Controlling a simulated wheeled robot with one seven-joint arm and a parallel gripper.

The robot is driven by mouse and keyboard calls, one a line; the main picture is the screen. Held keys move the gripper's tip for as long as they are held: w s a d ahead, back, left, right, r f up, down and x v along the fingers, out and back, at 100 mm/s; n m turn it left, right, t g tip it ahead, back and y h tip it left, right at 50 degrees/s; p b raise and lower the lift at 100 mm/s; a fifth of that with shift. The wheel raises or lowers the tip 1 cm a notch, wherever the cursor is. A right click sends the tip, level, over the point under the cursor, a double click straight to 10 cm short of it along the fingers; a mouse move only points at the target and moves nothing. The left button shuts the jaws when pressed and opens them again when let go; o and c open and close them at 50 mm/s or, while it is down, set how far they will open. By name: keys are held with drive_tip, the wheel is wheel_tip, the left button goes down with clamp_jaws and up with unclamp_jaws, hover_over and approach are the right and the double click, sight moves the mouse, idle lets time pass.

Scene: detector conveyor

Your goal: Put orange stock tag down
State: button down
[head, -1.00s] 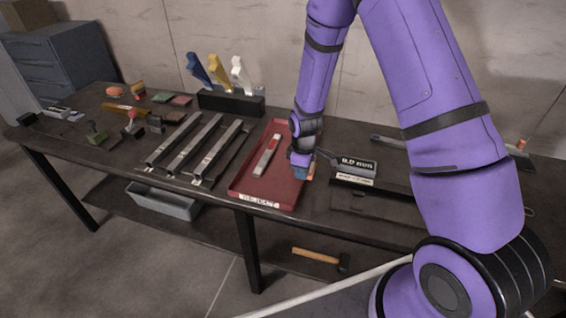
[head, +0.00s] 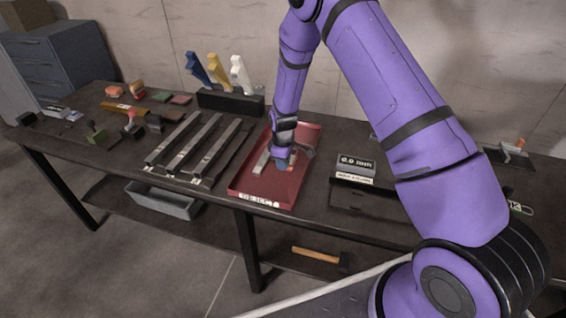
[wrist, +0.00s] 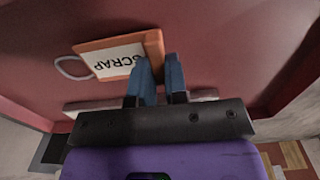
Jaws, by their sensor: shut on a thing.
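The orange stock tag (wrist: 95,45) shows in the wrist view, with a white label reading SCRAP and a pale loop at its left end. My gripper (wrist: 160,78) has its blue fingers shut on the tag's right end. In the head view my gripper (head: 285,162) is low over the red tray (head: 245,190), whose front label reads REJECT. The tag is mostly hidden there behind the gripper. I cannot tell whether the tag touches the tray floor.
A pale bar (head: 262,162) lies in the tray beside my gripper; it also shows in the wrist view (wrist: 88,107). Metal rails (head: 190,150) stand left of the tray. A display block (head: 356,166) stands to the right. The tray's front part is clear.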

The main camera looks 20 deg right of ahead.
drive_tip(key=c, duration=1.1)
unclamp_jaws()
drive_tip(key=shift+f, duration=0.1)
drive_tip(key=shift+c, duration=0.2)
drive_tip(key=s+d+r+m+t, duration=0.1)
drive_tip(key=s+r, duration=0.1)
drive_tip(key=r, duration=1.1)
drive_tip(key=s+d+r+m, duration=0.1)
drive_tip(key=s+r, duration=0.2)
drive_tip(key=r, duration=1.1)
drive_tip(key=s+d+r+m+t, duration=0.2)
drive_tip(key=s+r+m, duration=0.1)
drive_tip(key=s+r, duration=0.7)
drive_tip(key=s+d+r+m+t, duration=0.1)
drive_tip(key=s+r+m, duration=0.2)
drive_tip(key=s, duration=0.8)
drive_tip(key=s+d+r+m+t, duration=0.1)
drive_tip(key=s+d+r+m, duration=0.1)
drive_tip(key=s+r, duration=0.4)
drive_tip(key=s, duration=0.5)
drive_tip(key=shift+s+m, duration=0.3)
drive_tip(key=shift+m, duration=0.1)
